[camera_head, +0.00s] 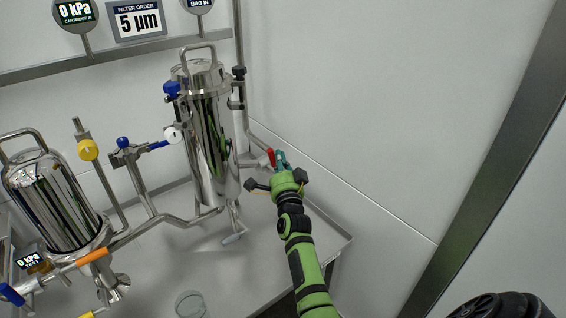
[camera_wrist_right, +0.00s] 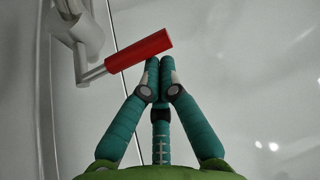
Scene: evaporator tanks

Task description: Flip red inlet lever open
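The red inlet lever (camera_head: 271,157) is on a pipe at the right side of the tall steel filter housing (camera_head: 211,140), near the back wall. In the right wrist view, the red lever (camera_wrist_right: 138,52) slants up to the right from a metal stem. My right gripper (camera_head: 281,158) is just right of the lever. In the right wrist view, its teal fingers (camera_wrist_right: 160,66) are closed together, with nothing seen between the tips. The tips are just below the lever's free end; whether they touch it I cannot tell. My left gripper is not in view.
A shorter steel tank (camera_head: 52,205) stands at the left, with an orange-handled valve (camera_head: 92,257) by it. A blue-handled valve (camera_head: 158,145) lies between the tanks. A glass dish (camera_head: 190,304) is at the front. The wall (camera_head: 345,110) right of my gripper is bare.

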